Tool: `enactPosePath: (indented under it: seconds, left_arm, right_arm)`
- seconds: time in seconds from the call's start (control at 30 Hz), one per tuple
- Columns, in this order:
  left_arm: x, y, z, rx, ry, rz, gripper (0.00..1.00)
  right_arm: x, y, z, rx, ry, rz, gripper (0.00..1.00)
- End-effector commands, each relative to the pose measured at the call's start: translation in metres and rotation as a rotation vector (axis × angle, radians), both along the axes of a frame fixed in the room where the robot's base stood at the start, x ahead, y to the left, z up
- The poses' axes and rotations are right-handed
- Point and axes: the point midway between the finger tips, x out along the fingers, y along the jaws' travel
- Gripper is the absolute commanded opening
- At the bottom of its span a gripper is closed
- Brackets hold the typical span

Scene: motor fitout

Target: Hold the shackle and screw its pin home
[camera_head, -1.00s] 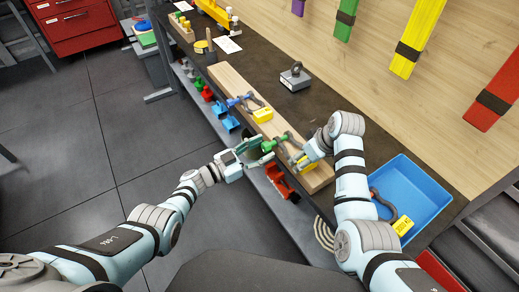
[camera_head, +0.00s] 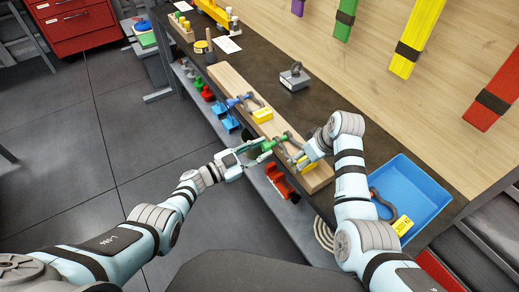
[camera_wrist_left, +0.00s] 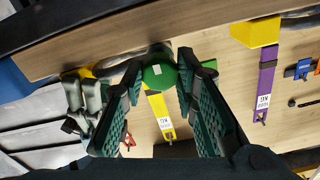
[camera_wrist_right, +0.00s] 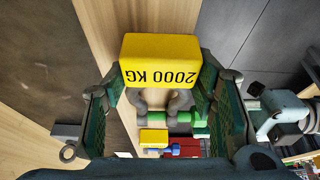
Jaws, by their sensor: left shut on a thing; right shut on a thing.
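The shackle is grey with a yellow block marked 2000 KG (camera_wrist_right: 160,62) and lies at the near end of the wooden beam. My right gripper (camera_head: 303,158) is shut on the yellow block; its jaws flank the block in the right wrist view (camera_wrist_right: 163,85). A green pin (camera_head: 284,137) crosses the shackle, with its round green head (camera_wrist_left: 160,76) toward my left gripper. My left gripper (camera_head: 262,150) is shut on that head; the left wrist view shows a fingertip on each side. The pin's thread and its depth are hidden.
A second shackle with a blue pin (camera_head: 238,100) and yellow block (camera_head: 262,115) lies farther along the beam (camera_head: 228,80). A blue tray (camera_head: 432,190) at right holds another shackle (camera_head: 381,203). A grey weight (camera_head: 294,77) stands behind.

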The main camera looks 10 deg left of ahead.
Motion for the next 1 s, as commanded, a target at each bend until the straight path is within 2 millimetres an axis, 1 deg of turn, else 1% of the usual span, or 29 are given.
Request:
enactPosePath:
  seconds: [1.0]
  left_arm:
    - [0.0008,0.0030,-0.0007,0.680,-0.669,0.004,0.00]
  right_arm:
    - [-0.0002,-0.0018,-0.0008,-0.005,0.002,-0.001,0.18]
